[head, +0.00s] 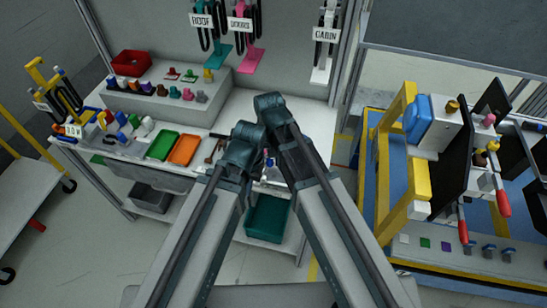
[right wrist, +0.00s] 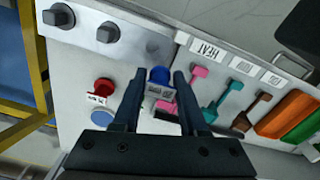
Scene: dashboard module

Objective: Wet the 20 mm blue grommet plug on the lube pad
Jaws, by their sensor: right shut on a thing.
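The blue grommet plug (right wrist: 159,75) is between the fingertips of my right gripper (right wrist: 160,82) in the right wrist view. The jaws are shut on it, and it is held over the pale bench top. A small grey block shows just below the plug, between the fingers. In the head view the right jaws are hidden behind my own arm. My left arm reaches in beside it, and its jaws are hidden there too. I cannot make out for certain which thing is the lube pad; a dark flat piece (right wrist: 166,115) lies below, between the fingers.
A metal box with dark knobs (right wrist: 107,33) and a red round piece (right wrist: 103,86) are left of the gripper. Pink, teal and brown tools lie to the right. Green (head: 162,145) and orange (head: 184,150) trays sit on the bench (head: 215,121).

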